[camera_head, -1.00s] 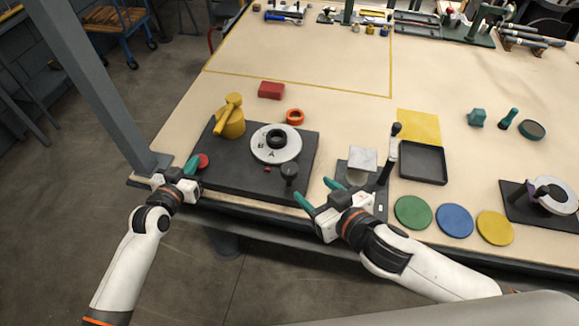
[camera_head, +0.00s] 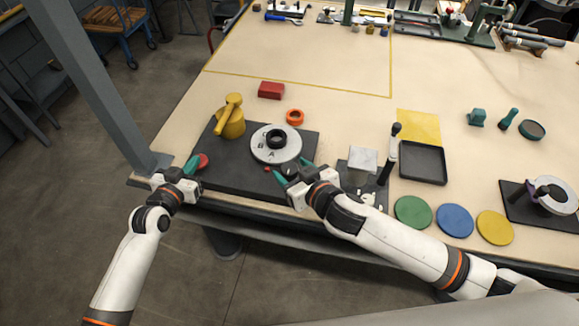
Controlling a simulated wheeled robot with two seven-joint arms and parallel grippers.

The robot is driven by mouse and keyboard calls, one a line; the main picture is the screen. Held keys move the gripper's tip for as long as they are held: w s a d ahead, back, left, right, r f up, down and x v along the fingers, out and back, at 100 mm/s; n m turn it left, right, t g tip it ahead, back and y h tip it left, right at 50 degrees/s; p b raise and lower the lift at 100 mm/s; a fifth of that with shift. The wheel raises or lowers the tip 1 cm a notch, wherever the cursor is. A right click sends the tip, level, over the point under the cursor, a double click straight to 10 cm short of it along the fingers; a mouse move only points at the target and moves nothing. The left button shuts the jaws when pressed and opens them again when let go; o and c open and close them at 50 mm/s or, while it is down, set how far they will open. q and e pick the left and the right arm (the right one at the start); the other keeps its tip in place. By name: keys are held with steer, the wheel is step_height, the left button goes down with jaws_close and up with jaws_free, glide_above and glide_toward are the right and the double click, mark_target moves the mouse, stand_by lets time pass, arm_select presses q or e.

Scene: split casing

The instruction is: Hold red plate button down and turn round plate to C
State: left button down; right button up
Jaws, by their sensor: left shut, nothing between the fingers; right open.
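The round plate (camera_head: 289,153) is a pale disc with a black ring at its centre, on a dark base (camera_head: 225,177). Letters B and A show on its front left; I cannot make out a C. The red button (camera_head: 203,160) is at the base's left edge. My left gripper (camera_head: 193,164) is shut and empty, its green tips at the button; I cannot tell whether it is pressed. My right gripper (camera_head: 289,168) is open at the base's front right, just in front of the plate, its fingers around the dark knob there, which is partly hidden.
A yellow lever fixture (camera_head: 231,120) stands on the base's back left. A red block (camera_head: 271,90) and an orange ring (camera_head: 295,117) lie behind. To the right are an upright black handle (camera_head: 390,150), a black tray (camera_head: 423,163) and coloured discs (camera_head: 413,212).

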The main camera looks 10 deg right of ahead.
steer(key=shift+x, duration=0.95)
steer(key=c, duration=1)
